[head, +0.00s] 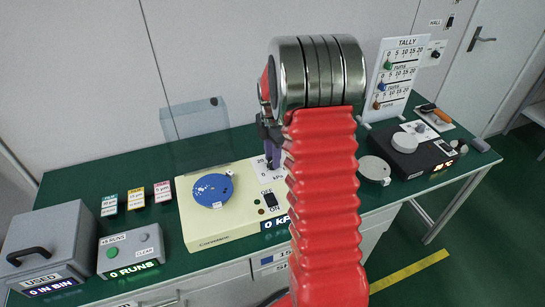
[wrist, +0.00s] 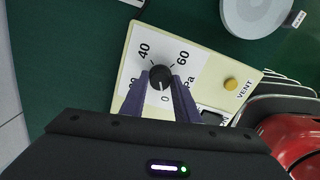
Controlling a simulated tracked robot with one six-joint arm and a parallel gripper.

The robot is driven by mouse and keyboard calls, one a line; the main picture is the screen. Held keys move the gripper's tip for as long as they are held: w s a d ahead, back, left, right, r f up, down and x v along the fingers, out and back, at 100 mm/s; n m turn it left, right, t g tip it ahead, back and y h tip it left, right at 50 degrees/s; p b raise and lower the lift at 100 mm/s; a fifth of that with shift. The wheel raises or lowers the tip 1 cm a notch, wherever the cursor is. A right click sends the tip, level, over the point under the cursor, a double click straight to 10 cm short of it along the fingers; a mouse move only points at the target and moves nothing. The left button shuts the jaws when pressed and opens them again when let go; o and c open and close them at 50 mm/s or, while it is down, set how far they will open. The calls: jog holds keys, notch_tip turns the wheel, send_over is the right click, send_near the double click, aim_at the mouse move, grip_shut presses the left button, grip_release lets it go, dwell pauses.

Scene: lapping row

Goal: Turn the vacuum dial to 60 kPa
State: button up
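The vacuum dial (wrist: 161,77) is a small black round knob in the wrist view, on a white scale plate with the printed marks 0, 40 and 60 legible. In the head view my arm hides the knob. The cream machine's display (head: 274,224) reads 0 kPa. My gripper (wrist: 162,80) has one dark purple finger on each side of the knob; whether they press on it I cannot tell. In the head view my gripper (head: 272,160) shows only partly, above the cream machine (head: 228,230).
On the cream machine are a blue disc (head: 213,190) and an ON/OFF switch (head: 270,199); a yellow VENT button (wrist: 231,84) is near the dial. A clear upright panel (head: 195,130) stands behind. A black device (head: 418,158) and tally board (head: 395,80) stand right, a grey box (head: 45,240) left.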

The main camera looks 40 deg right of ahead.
jog(key=c, duration=0.6)
